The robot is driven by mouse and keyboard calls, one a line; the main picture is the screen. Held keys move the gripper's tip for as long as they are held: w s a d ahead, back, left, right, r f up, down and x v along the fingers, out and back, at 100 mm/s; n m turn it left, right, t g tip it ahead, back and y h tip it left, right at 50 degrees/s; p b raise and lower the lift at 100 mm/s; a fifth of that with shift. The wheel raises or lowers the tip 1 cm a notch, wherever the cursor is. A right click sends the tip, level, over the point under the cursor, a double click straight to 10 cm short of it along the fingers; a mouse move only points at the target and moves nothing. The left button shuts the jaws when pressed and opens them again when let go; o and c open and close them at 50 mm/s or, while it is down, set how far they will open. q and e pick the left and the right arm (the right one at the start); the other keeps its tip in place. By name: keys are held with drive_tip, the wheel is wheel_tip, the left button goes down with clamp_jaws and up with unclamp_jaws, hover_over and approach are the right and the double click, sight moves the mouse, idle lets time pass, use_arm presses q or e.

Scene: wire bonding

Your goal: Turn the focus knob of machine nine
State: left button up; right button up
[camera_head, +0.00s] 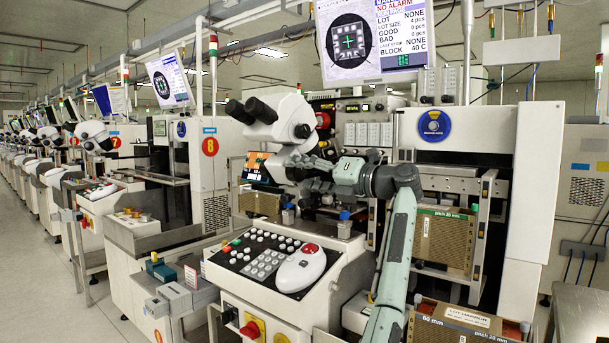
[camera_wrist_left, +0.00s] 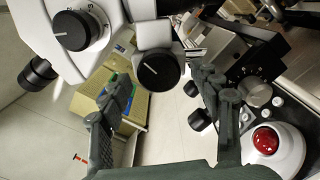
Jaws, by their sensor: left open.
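The nearest machine stands in the middle of the head view; its number does not show, but the one left of it bears an 8. Its white microscope (camera_head: 283,122) has black eyepieces. In the wrist view, a black knob with a white line (camera_wrist_left: 158,71) is on a white housing, and a larger numbered knob (camera_wrist_left: 75,30) is at upper left. I cannot tell for sure which is the focus knob. My left gripper (camera_head: 305,172) is by the microscope's lower part. Its fingers (camera_wrist_left: 163,80) are open and appear on either side of the lined knob, with no clear contact. My right gripper is not in view.
A control panel (camera_head: 262,258) with buttons and a white pad with a red button (camera_head: 302,270) lie below the gripper. A screen (camera_head: 365,42) hangs above. Brown slotted magazines (camera_head: 444,240) stand at right. Machine eight (camera_head: 210,170) is to the left, with an aisle beyond.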

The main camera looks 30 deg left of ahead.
use_arm(q)
drive_tip(key=s+d, duration=0.1)
drive_tip(key=d, duration=1.1)
